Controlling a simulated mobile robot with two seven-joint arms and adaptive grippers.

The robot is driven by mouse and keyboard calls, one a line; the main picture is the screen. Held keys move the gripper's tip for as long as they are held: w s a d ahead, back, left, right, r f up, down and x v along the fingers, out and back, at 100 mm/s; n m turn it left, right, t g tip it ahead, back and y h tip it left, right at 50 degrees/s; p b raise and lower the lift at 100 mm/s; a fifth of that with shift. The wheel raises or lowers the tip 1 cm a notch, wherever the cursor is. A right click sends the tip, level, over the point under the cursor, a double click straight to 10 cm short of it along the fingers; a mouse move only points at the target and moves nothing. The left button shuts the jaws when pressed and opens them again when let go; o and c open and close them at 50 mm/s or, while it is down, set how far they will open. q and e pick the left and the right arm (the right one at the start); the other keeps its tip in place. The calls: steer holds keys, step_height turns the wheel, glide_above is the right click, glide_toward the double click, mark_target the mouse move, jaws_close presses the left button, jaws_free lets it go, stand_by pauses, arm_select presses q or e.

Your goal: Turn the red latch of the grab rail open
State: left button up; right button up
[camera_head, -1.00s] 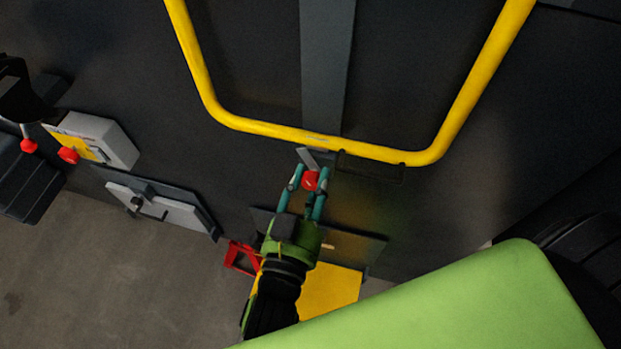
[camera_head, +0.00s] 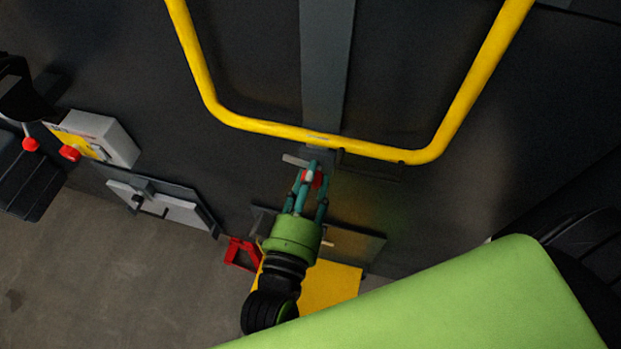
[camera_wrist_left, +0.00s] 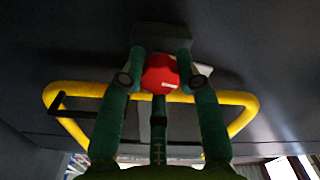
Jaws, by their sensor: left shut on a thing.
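The red latch (camera_head: 317,178) sits just below the lower bar of the yellow grab rail (camera_head: 270,128). A grey lever plate (camera_head: 295,160) sticks out to the left from it, under the bar. My left gripper (camera_head: 311,172) reaches up from below and is shut on the red latch, with its green fingers covering part of it. In the left wrist view the round red latch (camera_wrist_left: 160,73) sits between the two fingertips, and the grab rail (camera_wrist_left: 80,88) runs behind. My right gripper does not show.
A white and yellow box (camera_head: 105,135) with red knobs is on the left. A white-faced panel (camera_head: 160,205) hangs beside it. A red bracket (camera_head: 240,252) and a yellow plate (camera_head: 335,288) are low, near my left arm.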

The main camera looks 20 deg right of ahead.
arm_select(q)
steer(key=shift+r+n, duration=0.2)
steer(key=shift+n, duration=1)
steer(key=o, duration=1.2)
steer(key=shift+c, duration=0.2)
steer(key=shift+w+f, duration=0.1)
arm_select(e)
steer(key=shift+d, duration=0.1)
arm_select(q)
steer(key=v, duration=1.2)
